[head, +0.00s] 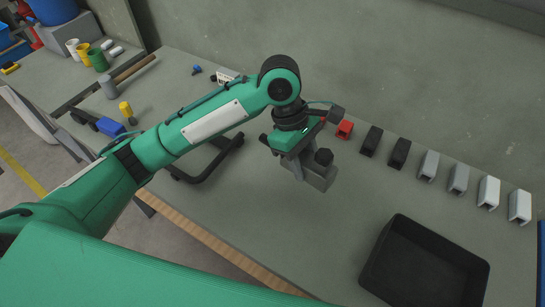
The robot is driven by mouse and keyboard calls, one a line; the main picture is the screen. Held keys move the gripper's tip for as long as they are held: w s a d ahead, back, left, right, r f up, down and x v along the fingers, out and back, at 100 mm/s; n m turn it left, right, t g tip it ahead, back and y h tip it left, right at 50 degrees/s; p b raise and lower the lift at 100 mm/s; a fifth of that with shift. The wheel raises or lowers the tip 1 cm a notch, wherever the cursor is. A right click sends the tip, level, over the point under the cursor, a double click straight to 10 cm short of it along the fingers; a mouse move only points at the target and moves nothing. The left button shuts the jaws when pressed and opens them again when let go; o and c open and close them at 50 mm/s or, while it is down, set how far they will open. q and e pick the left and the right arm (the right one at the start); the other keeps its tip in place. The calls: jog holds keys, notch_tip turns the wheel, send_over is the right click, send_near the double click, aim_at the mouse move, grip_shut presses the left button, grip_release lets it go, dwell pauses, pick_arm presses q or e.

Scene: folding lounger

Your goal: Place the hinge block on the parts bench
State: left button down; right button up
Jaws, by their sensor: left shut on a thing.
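My left gripper (302,170) reaches in from the left over the parts bench (250,215) and points down. It is shut on a grey block with a black knob, which I take to be the hinge block (321,179). The gripper hides part of the block. I cannot tell whether its underside touches the grey-green bench top. My right gripper is not in view.
A black open tray (425,268) stands at the lower right. Several red, black, grey and white U-shaped pieces (458,179) line the back edge. A black frame (210,170), hammer (110,87) and cups (98,60) are at left. Bench top between gripper and tray is clear.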

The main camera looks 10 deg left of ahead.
pick_arm(q)
jog(key=shift+s+d+r+n+t, duration=0.15)
jog(key=shift+d+r+n, duration=0.2)
jog(key=shift+d+r, duration=0.1)
jog(key=shift+s+d+r+n+t, duration=0.1)
jog(key=shift+d+r+n+t, duration=0.05)
jog(key=shift+d+r+n, duration=0.25)
send_over(308, 212)
jog(key=a, duration=0.2)
jog(key=f, duration=1.4)
jog(key=shift+w+d+f, duration=0.15)
jog(key=shift+d, duration=0.1)
jog(key=shift+f+p, duration=0.3)
jog(key=shift+f, duration=2.4)
jog(key=c, duration=0.8)
grip_release()
jog(key=shift+f, duration=0.1)
jog(key=shift+c, duration=0.2)
